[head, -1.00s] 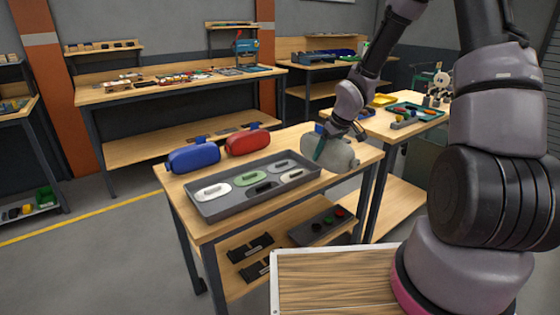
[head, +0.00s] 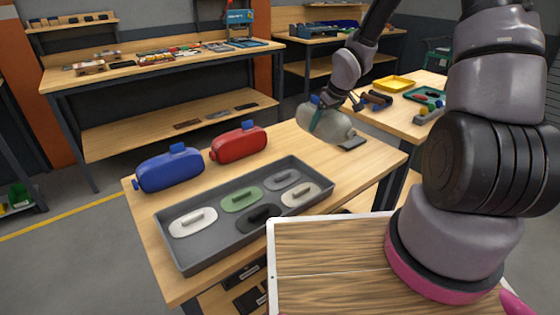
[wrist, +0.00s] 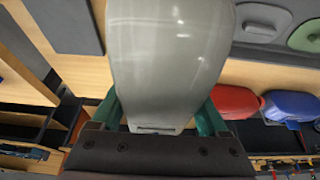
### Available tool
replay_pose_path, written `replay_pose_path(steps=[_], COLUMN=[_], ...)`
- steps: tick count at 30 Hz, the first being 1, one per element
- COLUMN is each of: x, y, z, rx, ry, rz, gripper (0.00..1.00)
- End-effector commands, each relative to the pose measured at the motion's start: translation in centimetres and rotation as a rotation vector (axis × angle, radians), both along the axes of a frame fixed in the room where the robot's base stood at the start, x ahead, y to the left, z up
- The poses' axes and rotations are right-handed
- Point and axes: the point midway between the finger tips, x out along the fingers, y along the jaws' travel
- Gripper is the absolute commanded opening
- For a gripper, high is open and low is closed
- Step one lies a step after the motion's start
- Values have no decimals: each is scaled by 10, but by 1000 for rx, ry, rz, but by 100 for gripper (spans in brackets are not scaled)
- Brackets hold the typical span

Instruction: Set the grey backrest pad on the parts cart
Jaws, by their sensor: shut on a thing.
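The grey backrest pad (head: 325,124) is a rounded, pale grey block, held over the back right part of a wooden-topped table, which I take to be the parts cart (head: 365,180). My gripper (head: 331,108) is shut on the pad from above. In the wrist view, the pad (wrist: 170,60) fills the middle between the teal fingers (wrist: 158,118). The pad's underside is hidden, so I cannot tell how far it is from the top. A dark grey plate (head: 352,143) lies on the top beside and partly behind the pad; it shows in the wrist view (wrist: 75,22).
A blue pad (head: 169,170) and a red pad (head: 239,143) stand on the left part of the top. A grey tray (head: 215,250) with several lidded shapes lies in front. Another bench with a yellow tray (head: 394,83) stands at the back right.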

Motion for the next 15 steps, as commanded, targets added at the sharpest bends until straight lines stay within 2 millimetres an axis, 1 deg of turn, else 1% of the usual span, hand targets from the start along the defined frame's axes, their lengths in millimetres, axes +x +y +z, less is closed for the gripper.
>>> replay_pose_path(steps=[2, 4, 9, 12, 15], x=[0, -1, -1, 0, 0], y=[1, 1, 1, 1, 1], z=[-4, -15, -47, -59, -65], rx=[0, -1, -1, 0, 0], ry=[0, 3, 3, 1, 0], rz=[1, 4, 4, 1, 1], gripper=[24, 24, 24, 24, 24])
